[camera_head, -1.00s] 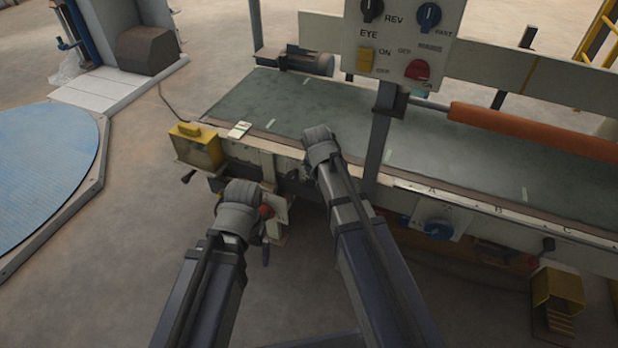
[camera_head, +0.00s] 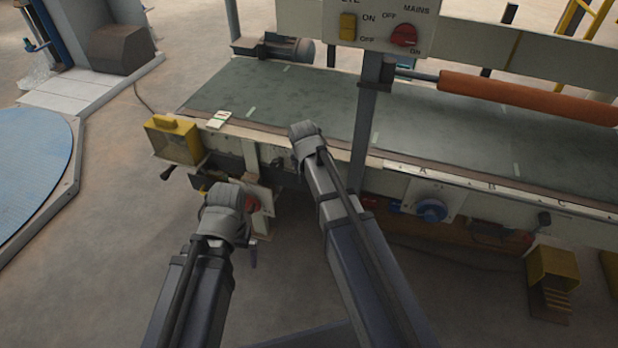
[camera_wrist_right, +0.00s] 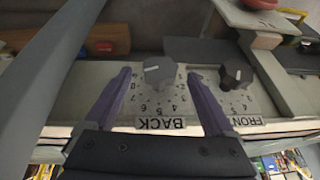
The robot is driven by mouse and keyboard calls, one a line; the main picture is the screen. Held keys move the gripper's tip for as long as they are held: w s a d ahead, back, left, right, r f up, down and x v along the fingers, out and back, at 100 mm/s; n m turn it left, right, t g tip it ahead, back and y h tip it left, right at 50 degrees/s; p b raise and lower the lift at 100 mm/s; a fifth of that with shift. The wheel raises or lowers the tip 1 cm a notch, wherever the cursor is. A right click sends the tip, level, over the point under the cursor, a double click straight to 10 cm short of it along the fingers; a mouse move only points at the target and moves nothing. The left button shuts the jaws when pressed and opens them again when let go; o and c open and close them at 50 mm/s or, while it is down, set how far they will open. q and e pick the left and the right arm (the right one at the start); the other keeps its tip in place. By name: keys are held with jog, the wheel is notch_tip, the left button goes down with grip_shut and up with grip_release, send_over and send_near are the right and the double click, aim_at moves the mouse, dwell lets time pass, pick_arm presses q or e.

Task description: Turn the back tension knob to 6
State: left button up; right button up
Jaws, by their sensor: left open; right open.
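The plate's figures are partly hidden, and I cannot tell which one the knob points to. In the head view the right wrist hides the knob. My left gripper (camera_head: 236,204) is open, low at the machine's front left; its fingers are mostly hidden behind the wrist.
A darker knob (camera_wrist_right: 236,77) labelled FRONT sits close beside my right finger. In the head view, a yellow box (camera_head: 174,140) is left of the arms, a panel post (camera_head: 363,125) rises right of them, and a blue knob (camera_head: 431,210) is further right.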

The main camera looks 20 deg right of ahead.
jog(key=shift+w+d+f, duration=0.1)
jog(key=shift+w+f, duration=0.15)
jog(key=shift+f, duration=0.4)
jog(key=shift+r, duration=0.1)
jog(key=c, duration=1.4)
